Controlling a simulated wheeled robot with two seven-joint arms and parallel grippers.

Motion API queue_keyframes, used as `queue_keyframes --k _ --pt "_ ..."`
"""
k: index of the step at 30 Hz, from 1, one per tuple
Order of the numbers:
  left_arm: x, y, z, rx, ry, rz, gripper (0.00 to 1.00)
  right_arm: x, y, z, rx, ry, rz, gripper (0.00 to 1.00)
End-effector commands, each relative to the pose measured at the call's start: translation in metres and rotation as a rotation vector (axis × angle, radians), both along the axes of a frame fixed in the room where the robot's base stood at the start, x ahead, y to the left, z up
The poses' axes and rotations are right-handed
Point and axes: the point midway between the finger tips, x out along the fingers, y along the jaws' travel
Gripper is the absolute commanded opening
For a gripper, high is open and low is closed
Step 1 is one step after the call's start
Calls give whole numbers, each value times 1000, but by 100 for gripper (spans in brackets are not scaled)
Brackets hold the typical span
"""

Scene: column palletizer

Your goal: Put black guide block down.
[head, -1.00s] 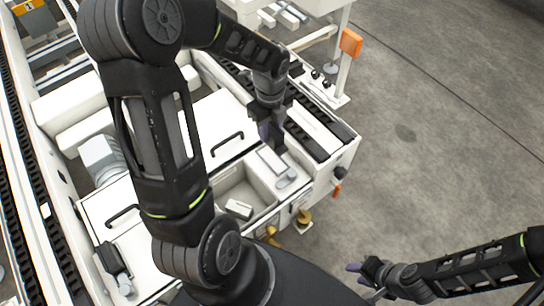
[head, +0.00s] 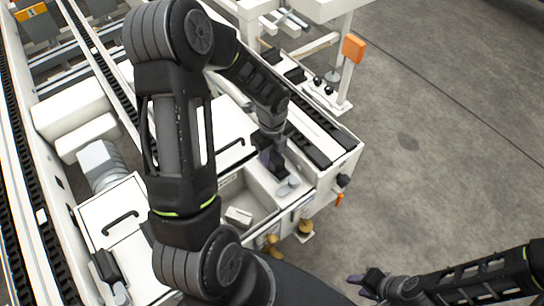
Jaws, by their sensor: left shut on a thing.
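My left gripper (head: 268,157) points down over the white machine top, at the ledge beside the open bin. It is shut on a dark piece, most likely the black guide block (head: 279,170), which is small and partly hidden by the fingers. I cannot tell whether the block touches the ledge. My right gripper (head: 361,286) is low at the bottom right, over the floor and away from the machine. Its fingers look apart, with nothing seen between them.
An open bin (head: 262,213) holding a small white block (head: 238,216) lies just in front of the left gripper. Black conveyor strips (head: 309,148) run to its right. Two black blocks (head: 294,75) sit on a white surface behind. An orange box (head: 353,47) stands on a post.

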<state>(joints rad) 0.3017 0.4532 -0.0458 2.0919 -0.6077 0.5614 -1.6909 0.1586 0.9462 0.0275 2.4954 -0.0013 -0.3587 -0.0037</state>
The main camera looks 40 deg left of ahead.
Motion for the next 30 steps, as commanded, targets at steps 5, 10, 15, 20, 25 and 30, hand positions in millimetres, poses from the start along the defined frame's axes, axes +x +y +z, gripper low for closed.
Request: queue_keyframes --k 5,10,15,20,25,30 --pt "1 0 -2 0 -2 0 0 0 0 0 0 0 0 36" --pt "0 0 -4 1 -1 0 0 0 0 -2 0 0 0 36" --pt "0 0 -5 1 -1 0 40 0 0 -2 0 0 0 36" --pt "0 0 -5 1 -1 0 53 0 0 -2 0 0 0 36" --pt "0 0 -5 1 -1 0 54 0 0 -2 0 0 0 36" --pt "0 0 -2 1 -1 0 54 0 0 0 0 0 0 36"
